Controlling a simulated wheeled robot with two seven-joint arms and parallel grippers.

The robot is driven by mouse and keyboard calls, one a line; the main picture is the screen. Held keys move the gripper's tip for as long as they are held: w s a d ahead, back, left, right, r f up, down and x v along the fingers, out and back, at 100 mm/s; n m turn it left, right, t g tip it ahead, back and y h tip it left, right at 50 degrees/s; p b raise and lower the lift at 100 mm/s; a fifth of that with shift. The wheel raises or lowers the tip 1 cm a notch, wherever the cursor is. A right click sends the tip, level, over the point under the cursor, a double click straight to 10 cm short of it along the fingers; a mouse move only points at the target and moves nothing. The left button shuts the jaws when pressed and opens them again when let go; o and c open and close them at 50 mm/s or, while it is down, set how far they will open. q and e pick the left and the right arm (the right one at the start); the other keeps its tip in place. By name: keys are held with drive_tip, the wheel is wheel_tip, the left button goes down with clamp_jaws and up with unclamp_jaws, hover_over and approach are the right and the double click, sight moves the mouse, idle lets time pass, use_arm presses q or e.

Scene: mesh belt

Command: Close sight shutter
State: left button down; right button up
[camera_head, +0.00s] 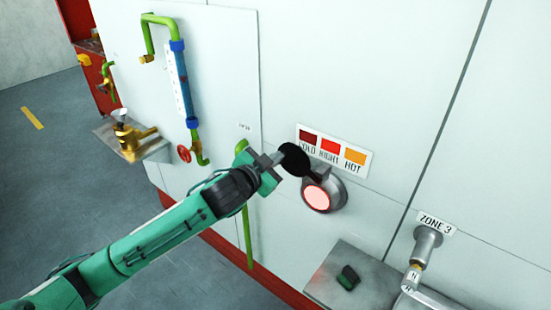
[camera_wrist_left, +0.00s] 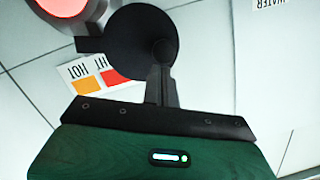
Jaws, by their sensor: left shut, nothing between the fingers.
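The sight port (camera_head: 317,197) is a round metal ring with a glowing pink glass on the white wall, and its glass is uncovered. The shutter (camera_head: 296,160) is a black disc on a short arm, swung to the upper left of the port. In the left wrist view the shutter (camera_wrist_left: 132,38) stands beside the glowing glass (camera_wrist_left: 62,5). My left gripper (camera_head: 279,157) is shut and empty, with its tips at the shutter disc. In the wrist view the tips (camera_wrist_left: 163,52) overlap the disc; I cannot tell whether they touch. My right gripper is out of view.
A colour label (camera_head: 333,148) reading COLD, RIGHT, HOT is above the port. A metal shelf (camera_head: 325,272) with a small dark green object (camera_head: 348,277) juts out below. A ZONE 3 pipe fitting (camera_head: 428,240) stands at right, a blue gauge tube (camera_head: 181,85) at left.

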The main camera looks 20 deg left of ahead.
use_arm(q)
drive_tip(key=shift+a+f, duration=0.15)
drive_tip(key=shift+f, duration=0.15)
wheel_tip(320, 180, down, 9)
drive_tip(key=a+n+h, duration=0.1)
drive_tip(key=n+h, duration=0.2)
drive_tip(key=n, duration=0.6)
drive_tip(key=s+d+f+n+h+b, duration=0.1)
drive_tip(key=s+d+f+n+h, duration=0.1)
drive_tip(key=d+f+n, duration=0.5)
drive_tip(key=shift+f+n, duration=0.25)
drive_tip(key=shift+n, duration=1.15)
drive_tip(key=shift+s+d, duration=0.1)
